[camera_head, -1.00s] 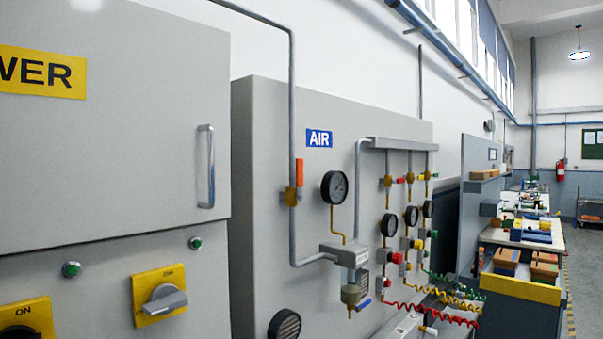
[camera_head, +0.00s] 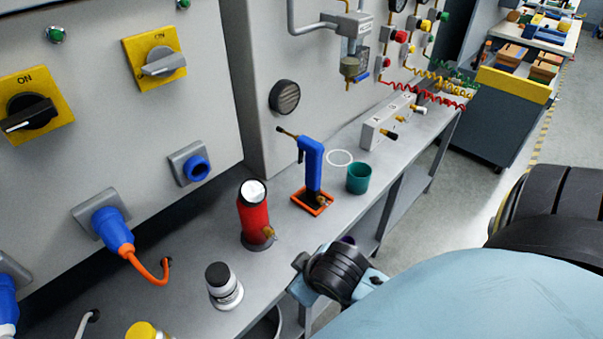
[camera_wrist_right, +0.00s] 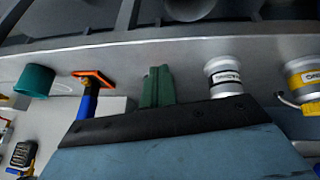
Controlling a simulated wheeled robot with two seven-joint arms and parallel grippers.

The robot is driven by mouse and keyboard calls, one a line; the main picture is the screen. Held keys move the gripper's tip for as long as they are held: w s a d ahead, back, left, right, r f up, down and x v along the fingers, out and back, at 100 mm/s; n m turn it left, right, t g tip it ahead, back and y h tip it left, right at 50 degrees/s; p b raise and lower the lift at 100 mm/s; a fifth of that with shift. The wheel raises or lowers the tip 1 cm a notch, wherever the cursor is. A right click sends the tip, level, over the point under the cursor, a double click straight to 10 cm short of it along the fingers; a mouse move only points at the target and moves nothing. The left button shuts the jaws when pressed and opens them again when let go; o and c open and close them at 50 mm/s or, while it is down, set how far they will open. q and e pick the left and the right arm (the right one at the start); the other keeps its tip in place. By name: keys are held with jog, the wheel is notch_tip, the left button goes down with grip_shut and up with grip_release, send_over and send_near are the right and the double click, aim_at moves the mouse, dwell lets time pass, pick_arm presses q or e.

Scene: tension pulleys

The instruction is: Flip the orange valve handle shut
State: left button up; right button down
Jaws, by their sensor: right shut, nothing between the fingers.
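The orange valve handle is out of both current views; the head view looks lower, at the bench. In the head view the lower part of the grey air pipe (camera_head: 294,18) shows at the top, on the grey air panel (camera_head: 345,95). My right gripper (camera_wrist_right: 158,70) shows in the right wrist view as two green fingers pressed together, empty, pointing over the bench. In the head view part of my right arm is at the bottom right, and its fingers cannot be made out. My left gripper is in neither view.
Blue plugs and yellow switch plates stick out from the left cabinet. Open floor (camera_head: 455,200) lies to the right.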

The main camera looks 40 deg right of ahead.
jog(key=w+d+r+n+t+y, duration=0.1)
jog(key=w+d+r+n+t, duration=0.3)
jog(key=w+r, duration=0.6)
jog(key=w+d+r+n+t+y, duration=0.1)
jog(key=w+d+r+t, duration=0.2)
jog(key=w+r+t, duration=0.55)
jog(key=w+d+r+n+t, duration=0.25)
jog(key=w+r, duration=0.45)
jog(key=r, duration=0.6)
jog(key=d+r+n+g+y, duration=0.1)
jog(key=d+r+n+y, duration=0.3)
jog(key=r, duration=0.4)
jog(key=d+r+n+g+y, duration=0.1)
jog(key=d+r+n+y, duration=0.1)
jog(key=r+n+y, duration=0.5)
jog(key=s+d+r+n+g+h, duration=0.2)
jog(key=s+d+r+h, duration=0.2)
jog(key=d+r, duration=0.6)
jog(key=shift+s+d+r+g+h, duration=0.2)
jog(key=shift+s+r+g+h, duration=0.1)
jog(key=shift+s+r, duration=0.7)
